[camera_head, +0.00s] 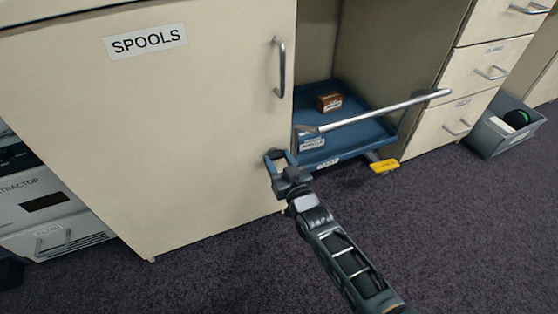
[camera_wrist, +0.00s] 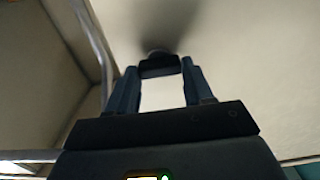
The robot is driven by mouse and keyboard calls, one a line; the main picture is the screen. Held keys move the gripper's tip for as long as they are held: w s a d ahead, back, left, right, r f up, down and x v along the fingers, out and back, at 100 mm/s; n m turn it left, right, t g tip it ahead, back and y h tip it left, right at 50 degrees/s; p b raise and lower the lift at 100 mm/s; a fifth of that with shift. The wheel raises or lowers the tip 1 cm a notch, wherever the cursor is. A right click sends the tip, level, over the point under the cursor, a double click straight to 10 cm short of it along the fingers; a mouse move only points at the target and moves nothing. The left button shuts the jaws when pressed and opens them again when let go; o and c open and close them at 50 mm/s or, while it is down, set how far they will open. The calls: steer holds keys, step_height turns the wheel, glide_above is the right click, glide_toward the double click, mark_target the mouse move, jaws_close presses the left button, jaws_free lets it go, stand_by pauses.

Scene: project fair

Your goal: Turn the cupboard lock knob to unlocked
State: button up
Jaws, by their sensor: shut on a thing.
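The SPOOLS cupboard door (camera_head: 190,110) is closed and cream coloured, with a vertical metal handle (camera_head: 279,66) near its right edge. My gripper (camera_head: 277,158) is at the lower right of this door, below the handle. In the wrist view, a small dark lock knob (camera_wrist: 159,66) sits between my fingertips, and the jaws are shut on it. The door's pale face lies behind it. In the head view my gripper hides the knob. I cannot tell which way the knob is turned.
A blue cart (camera_head: 362,138) with a metal push bar stands in the open bay right of the door, holding a small brown box (camera_head: 329,102). Drawers (camera_head: 487,68) and a grey bin (camera_head: 502,124) are farther right. A white machine (camera_head: 45,205) stands left. Dark carpet in front is clear.

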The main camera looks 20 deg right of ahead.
steer(key=shift+c, duration=0.8)
steer(key=m, duration=0.4)
steer(key=shift+d+b, duration=0.1)
steer(key=shift+b, duration=0.3)
steer(key=m, duration=0.4)
steer(key=shift+f+m, duration=0.1)
steer(key=shift+m, duration=0.2)
steer(key=m, duration=0.4)
steer(key=shift+d, duration=0.1)
steer(key=m, duration=0.5)
steer(key=shift+f, duration=0.15)
steer(key=shift+m, duration=0.3)
